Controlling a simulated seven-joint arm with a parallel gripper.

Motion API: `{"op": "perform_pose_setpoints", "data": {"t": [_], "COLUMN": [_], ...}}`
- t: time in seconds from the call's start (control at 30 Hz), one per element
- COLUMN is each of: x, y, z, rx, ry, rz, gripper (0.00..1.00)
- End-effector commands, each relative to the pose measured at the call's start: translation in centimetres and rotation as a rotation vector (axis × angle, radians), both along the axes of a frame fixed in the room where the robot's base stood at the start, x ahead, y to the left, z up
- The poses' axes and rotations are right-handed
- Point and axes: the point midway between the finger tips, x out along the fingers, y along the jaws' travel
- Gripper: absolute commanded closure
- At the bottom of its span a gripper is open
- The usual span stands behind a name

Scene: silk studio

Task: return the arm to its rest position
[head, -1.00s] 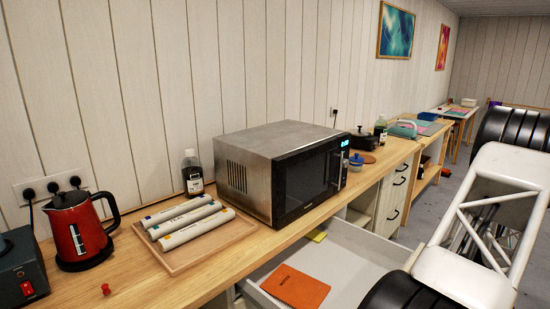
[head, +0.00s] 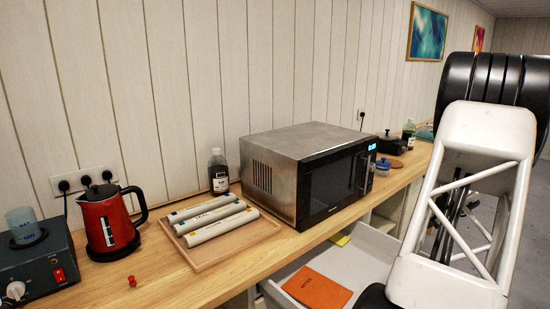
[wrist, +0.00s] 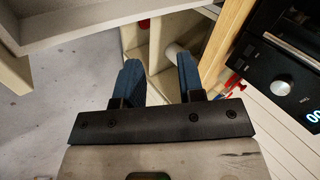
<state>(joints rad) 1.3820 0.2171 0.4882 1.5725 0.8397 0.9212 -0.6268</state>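My gripper (wrist: 159,63) shows in the wrist view, its two blue fingers well apart with nothing between them. It hangs before the open shelf space (wrist: 150,40) under the counter, with the microwave (wrist: 290,60) to its right and the underside of a pale drawer (wrist: 90,22) at upper left. In the head view my white arm link (head: 465,200) stands at the right, in front of the counter. My gripper is outside the head view.
The wooden counter (head: 160,265) carries a red kettle (head: 110,222), a tray (head: 205,262) of rolls, a bottle (head: 218,172) and the microwave (head: 310,175). An open drawer (head: 365,255) holding an orange notebook (head: 317,290) juts out below, close to my arm.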

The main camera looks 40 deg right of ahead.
Motion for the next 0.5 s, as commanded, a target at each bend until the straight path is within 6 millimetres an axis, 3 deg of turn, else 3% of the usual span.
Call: {"op": "perform_pose_setpoints", "data": {"t": [0.1,0.5], "x": [3.8,13.4], "y": [3.3,15.3], "z": [2.0,7.4], "rx": [-0.004,-0.021], "ry": [0.02,0.094], "rz": [0.058,0.232], "gripper": [0.64,0.64]}}
